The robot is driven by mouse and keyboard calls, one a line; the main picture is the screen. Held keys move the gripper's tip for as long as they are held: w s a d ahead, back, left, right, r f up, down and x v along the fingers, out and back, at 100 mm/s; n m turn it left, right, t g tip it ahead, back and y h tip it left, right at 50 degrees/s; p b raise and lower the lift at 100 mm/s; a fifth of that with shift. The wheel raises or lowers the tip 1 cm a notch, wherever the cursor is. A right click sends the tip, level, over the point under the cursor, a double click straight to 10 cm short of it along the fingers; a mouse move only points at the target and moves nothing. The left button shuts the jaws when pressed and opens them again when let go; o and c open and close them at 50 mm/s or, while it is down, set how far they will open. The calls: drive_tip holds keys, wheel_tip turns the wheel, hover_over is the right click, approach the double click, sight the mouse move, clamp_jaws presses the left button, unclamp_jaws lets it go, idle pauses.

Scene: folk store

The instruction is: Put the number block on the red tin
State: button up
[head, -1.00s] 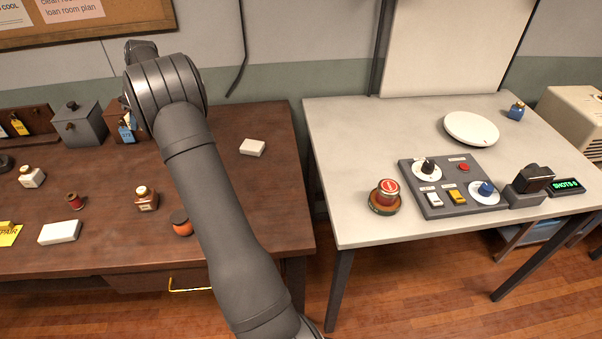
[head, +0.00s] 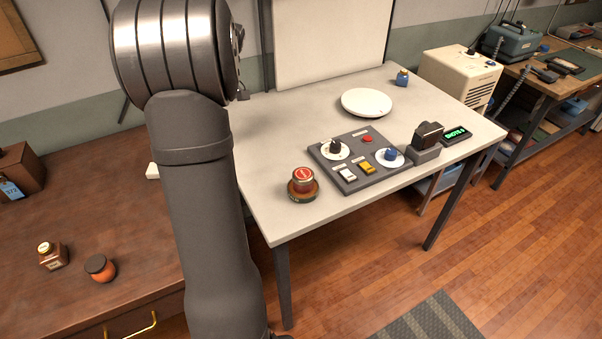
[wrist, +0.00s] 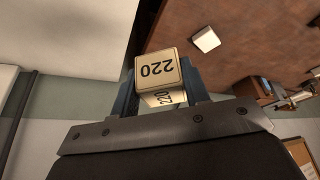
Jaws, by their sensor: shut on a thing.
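The number block (wrist: 157,70) is a cream block with "220" on its faces, seen in the wrist view. My gripper (wrist: 160,85) is shut on it, with a blue-grey finger on either side. In the head view my arm hides the block and most of the gripper. The red tin (head: 303,177), a small round tin with a red top, stands on a dark round base near the front left of the white table. My gripper is held up, left of and beyond the tin.
The white table (head: 262,215) also holds a grey control panel (head: 348,175), a white plate (head: 366,103), a blue bottle (head: 402,77) and a dark device on a grey stand (head: 426,140). An orange jar (head: 100,268) and a brown bottle (head: 53,255) stand on the brown desk.

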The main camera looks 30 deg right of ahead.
drive_tip(key=s+d+m+h, duration=0.1)
drive_tip(key=s+d+m, duration=0.2)
drive_tip(key=s+d, duration=1.15)
drive_tip(key=s+d+m+t+h, duration=0.1)
drive_tip(key=s+d+m, duration=0.15)
drive_tip(key=s, duration=0.65)
drive_tip(key=s+d+m+h, duration=0.1)
drive_tip(key=s+d+m, duration=0.15)
drive_tip(key=s, duration=0.65)
hover_over(303, 173)
drive_tip(key=s, duration=0.2)
drive_tip(key=shift+n, duration=0.4)
drive_tip(key=f, duration=0.7)
drive_tip(key=shift+w, duration=0.2)
drive_tip(key=shift+f, duration=2.05)
drive_tip(key=shift+f, duration=0.2)
drive_tip(key=o, duration=1)
drive_tip(key=shift+c, duration=0.2)
drive_tip(key=shift+r, duration=0.1)
